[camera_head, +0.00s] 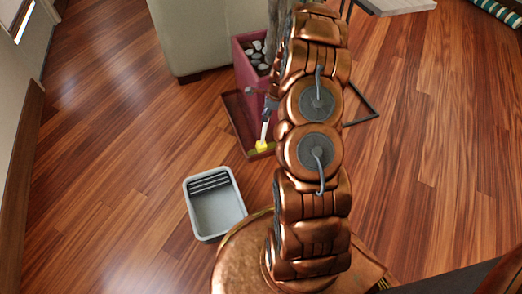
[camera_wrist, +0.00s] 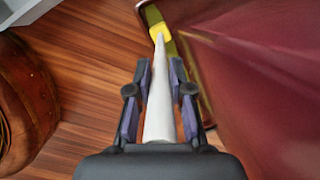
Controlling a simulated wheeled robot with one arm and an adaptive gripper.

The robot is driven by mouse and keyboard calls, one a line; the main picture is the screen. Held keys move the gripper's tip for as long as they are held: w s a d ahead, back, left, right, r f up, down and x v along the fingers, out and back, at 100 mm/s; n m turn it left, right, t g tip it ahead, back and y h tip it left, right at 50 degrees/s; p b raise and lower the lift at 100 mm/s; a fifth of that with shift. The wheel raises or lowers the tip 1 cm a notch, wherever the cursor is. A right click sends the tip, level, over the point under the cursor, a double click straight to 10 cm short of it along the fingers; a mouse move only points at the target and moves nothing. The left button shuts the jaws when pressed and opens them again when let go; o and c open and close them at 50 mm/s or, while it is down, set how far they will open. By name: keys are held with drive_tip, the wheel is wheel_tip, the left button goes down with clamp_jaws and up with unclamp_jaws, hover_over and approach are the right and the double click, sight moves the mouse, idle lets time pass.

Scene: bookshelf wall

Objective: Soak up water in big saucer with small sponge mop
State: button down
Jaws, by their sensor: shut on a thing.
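My gripper (camera_head: 269,103) is shut on the pale handle of the small sponge mop (camera_head: 265,130). The mop points downward, with its yellow sponge head at the front edge of the big saucer (camera_head: 235,112), a dark red square tray under a planter. In the wrist view the handle of the mop (camera_wrist: 160,105) runs between the fingers of my gripper (camera_wrist: 160,68) to the yellow sponge. The sponge lies by an olive-toned strip beside the planter wall. I cannot tell whether it touches the saucer's floor or how much water is there. My arm hides the saucer's right part.
The maroon planter (camera_head: 245,70) with pebbles and a trunk stands in the saucer. A grey bucket (camera_head: 213,212) with a ridged wringer stands on the wooden floor, front left of the saucer. A pale sofa (camera_head: 200,35) is behind. The left floor is clear.

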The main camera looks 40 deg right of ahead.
drive_tip(key=shift+f, duration=0.4)
drive_tip(key=shift+p, duration=1.35)
idle(2.7)
drive_tip(key=shift+r, duration=0.1)
wheel_tip(320, 180, up, 11)
drive_tip(key=p, duration=0.9)
drive_tip(key=shift+p, duration=0.4)
